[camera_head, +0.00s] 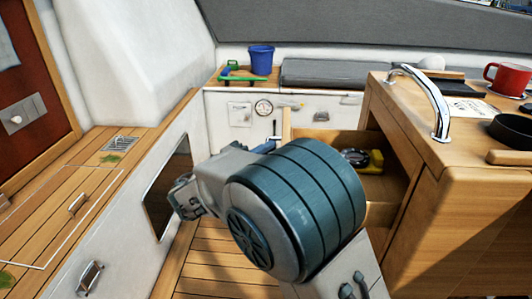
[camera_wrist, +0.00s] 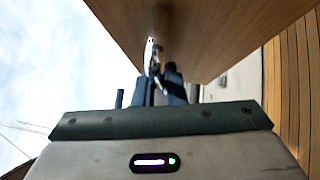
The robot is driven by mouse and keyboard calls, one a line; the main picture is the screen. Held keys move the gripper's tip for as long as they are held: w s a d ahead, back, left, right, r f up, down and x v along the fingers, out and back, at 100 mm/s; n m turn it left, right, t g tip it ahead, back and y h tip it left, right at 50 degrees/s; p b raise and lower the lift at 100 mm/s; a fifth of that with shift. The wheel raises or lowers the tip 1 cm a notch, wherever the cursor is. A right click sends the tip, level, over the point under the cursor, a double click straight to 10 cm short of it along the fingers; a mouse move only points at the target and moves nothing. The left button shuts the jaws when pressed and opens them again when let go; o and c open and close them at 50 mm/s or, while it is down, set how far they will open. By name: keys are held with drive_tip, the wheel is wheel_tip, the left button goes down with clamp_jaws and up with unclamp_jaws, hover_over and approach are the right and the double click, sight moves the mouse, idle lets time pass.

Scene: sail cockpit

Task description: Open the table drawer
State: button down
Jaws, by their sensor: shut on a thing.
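The table drawer (camera_head: 345,142) is pulled out from the wooden table (camera_head: 440,205), and its inside shows from above. A yellow and black object (camera_head: 357,157) lies in it. My gripper (camera_wrist: 163,88) is shut on the drawer's metal handle (camera_wrist: 151,58) in the wrist view, close against the wooden drawer front (camera_wrist: 215,30). In the head view my arm hides the handle, most of my gripper and the lower part of the drawer.
A curved metal rail (camera_head: 428,98), a red mug (camera_head: 508,78) and a dark round dish (camera_head: 512,130) are on the table. A blue bucket (camera_head: 261,60) stands on the back ledge. The left bench (camera_head: 60,195) borders the narrow plank floor (camera_head: 205,262).

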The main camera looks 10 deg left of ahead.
drive_tip(key=c, duration=1.5)
unclamp_jaws()
drive_tip(key=p+v, duration=0.2)
drive_tip(key=v, duration=1.1)
drive_tip(key=shift+s+a+f, duration=0.25)
drive_tip(key=shift+s, duration=0.05)
